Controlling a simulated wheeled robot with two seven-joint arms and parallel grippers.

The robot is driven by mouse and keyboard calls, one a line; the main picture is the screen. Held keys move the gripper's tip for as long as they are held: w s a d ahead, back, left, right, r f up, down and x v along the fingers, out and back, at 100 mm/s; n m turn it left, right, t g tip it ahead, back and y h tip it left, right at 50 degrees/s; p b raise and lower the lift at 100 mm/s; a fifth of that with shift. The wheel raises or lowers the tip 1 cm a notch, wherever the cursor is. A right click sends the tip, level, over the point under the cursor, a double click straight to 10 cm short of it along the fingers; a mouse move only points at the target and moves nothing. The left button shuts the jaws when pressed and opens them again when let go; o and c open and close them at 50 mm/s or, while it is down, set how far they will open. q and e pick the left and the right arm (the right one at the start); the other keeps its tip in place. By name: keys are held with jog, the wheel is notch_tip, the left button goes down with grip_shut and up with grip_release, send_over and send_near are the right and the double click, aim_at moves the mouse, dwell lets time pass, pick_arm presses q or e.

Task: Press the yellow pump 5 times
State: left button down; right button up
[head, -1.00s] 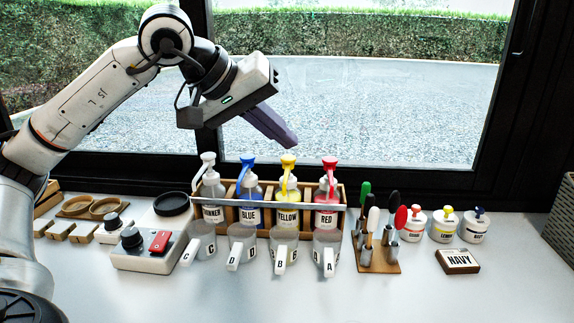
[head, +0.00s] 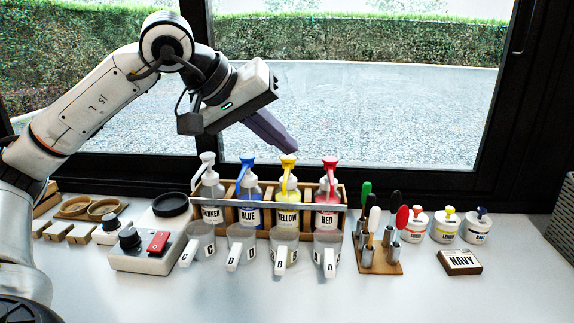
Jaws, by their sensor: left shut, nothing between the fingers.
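The yellow pump (head: 288,162) tops a clear bottle labelled YELLOW (head: 287,216) in a wooden rack, between the blue and red pump bottles. My left gripper (head: 294,149) is shut and empty. Its fingertips point down and to the right, just above the yellow pump's head in the picture. I cannot tell whether they touch it. My right gripper is not in view.
The rack (head: 340,212) also holds the blue pump (head: 246,163), the red pump (head: 329,165) and a white pump (head: 207,160). Lettered cups (head: 284,240) stand in front.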

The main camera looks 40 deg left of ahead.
aim_at(282, 159)
pick_arm(q)
jog(key=shift+f+b, duration=0.5)
jog(key=shift+f, duration=0.15)
jog(key=shift+r, duration=0.1)
dwell(0.4)
jog(key=shift+r+p, duration=1.2)
jog(key=shift+p, duration=0.1)
notch_tip(282, 159, up, 6)
jog(key=p, duration=0.6)
jog(key=shift+d, duration=0.1)
dwell(1.7)
